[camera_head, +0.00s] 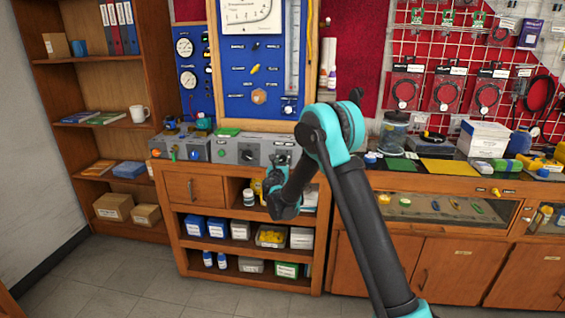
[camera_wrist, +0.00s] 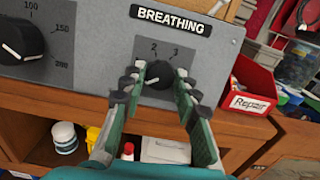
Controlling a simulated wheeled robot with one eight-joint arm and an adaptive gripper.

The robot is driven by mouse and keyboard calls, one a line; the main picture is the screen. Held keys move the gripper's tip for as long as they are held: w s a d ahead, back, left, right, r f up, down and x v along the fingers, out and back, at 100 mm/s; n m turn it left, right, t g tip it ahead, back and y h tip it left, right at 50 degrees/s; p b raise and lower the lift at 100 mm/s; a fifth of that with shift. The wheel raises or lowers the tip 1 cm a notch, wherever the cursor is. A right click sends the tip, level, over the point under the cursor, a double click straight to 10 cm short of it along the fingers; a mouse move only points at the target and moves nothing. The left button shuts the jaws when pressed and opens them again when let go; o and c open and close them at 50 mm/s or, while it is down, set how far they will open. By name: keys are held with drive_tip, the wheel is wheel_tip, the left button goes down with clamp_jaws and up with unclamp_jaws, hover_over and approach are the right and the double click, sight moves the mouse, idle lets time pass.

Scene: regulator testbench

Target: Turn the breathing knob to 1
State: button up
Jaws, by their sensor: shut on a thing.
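The breathing knob (camera_wrist: 159,75) is a dark round knob on a grey panel, below the black "BREATHING" label (camera_wrist: 171,18) in the wrist view. The digits 2 and 3 show above it. A pale pointer mark on the knob seems to face lower left. The digit 1 is not visible; the left finger covers part of the scale. My gripper (camera_wrist: 160,83) has its two green fingers on either side of the knob, shut on it. In the head view my gripper (camera_head: 273,178) is in front of the grey control box (camera_head: 228,148), and its fingertips are unclear.
A larger black knob (camera_wrist: 20,42) with a scale of 100 to 200 is left on the panel. A red "Repair" bin (camera_wrist: 250,90) stands to the right. Below is a wooden shelf with a white jar (camera_wrist: 64,137). The floor (camera_head: 140,275) in front is clear.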

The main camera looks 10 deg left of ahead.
drive_tip(key=shift+m, duration=0.5)
drive_tip(key=shift+c, duration=0.5)
drive_tip(key=m+h, duration=0.1)
drive_tip(key=m, duration=0.3)
drive_tip(key=shift+a, duration=0.15)
drive_tip(key=m+g+h, duration=0.1)
drive_tip(key=m, duration=0.5)
drive_tip(key=shift+m+h, duration=0.3)
drive_tip(key=o, duration=1.2)
drive_tip(key=shift+c, duration=0.2)
drive_tip(key=s+a, duration=0.2)
drive_tip(key=s, duration=0.9)
drive_tip(key=shift+s+r, duration=0.4)
drive_tip(key=shift+r, duration=0.05)
